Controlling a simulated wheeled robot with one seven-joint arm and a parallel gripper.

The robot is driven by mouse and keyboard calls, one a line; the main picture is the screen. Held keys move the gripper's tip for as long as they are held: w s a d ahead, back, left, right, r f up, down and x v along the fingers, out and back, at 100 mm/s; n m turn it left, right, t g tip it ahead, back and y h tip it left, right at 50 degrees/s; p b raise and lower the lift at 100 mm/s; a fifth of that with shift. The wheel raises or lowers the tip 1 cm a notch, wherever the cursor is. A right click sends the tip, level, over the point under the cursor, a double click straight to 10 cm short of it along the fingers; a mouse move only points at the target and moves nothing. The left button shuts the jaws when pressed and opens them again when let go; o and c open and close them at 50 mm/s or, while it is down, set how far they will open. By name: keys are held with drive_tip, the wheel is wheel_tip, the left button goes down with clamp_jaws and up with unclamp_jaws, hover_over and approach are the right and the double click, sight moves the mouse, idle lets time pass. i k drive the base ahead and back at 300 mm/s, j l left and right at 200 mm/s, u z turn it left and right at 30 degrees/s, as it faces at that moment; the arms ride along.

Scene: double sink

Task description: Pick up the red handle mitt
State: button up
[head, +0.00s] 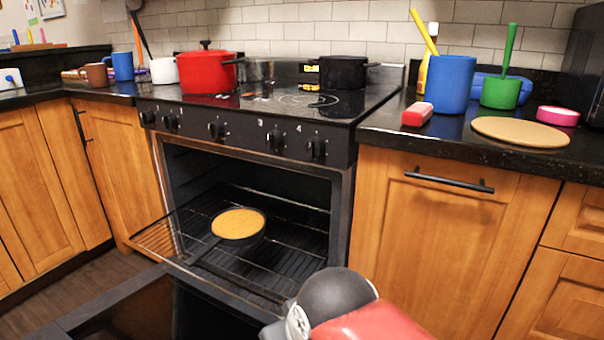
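A small red block-like item with a pale end (417,114) lies on the black counter right of the stove, in front of the blue cup. It is the only thing here that looks like the red handle mitt, but it is too small to be sure. A black skillet (262,237) with a tan-orange filling sits on the oven rack, its bare handle toward the lower left. Part of my arm, black and red, shows at the bottom centre, in front of the oven's right side. My gripper's fingers are not seen.
The oven door (150,310) is open and lowered at the lower left. On the stove stand a red pot (207,73) and a black pot (343,74). A blue cup (450,85), a green cup (500,93) and a round tan board (520,132) crowd the right counter.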

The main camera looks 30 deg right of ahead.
sight(417, 115)
drive_tip(key=z, duration=1.3)
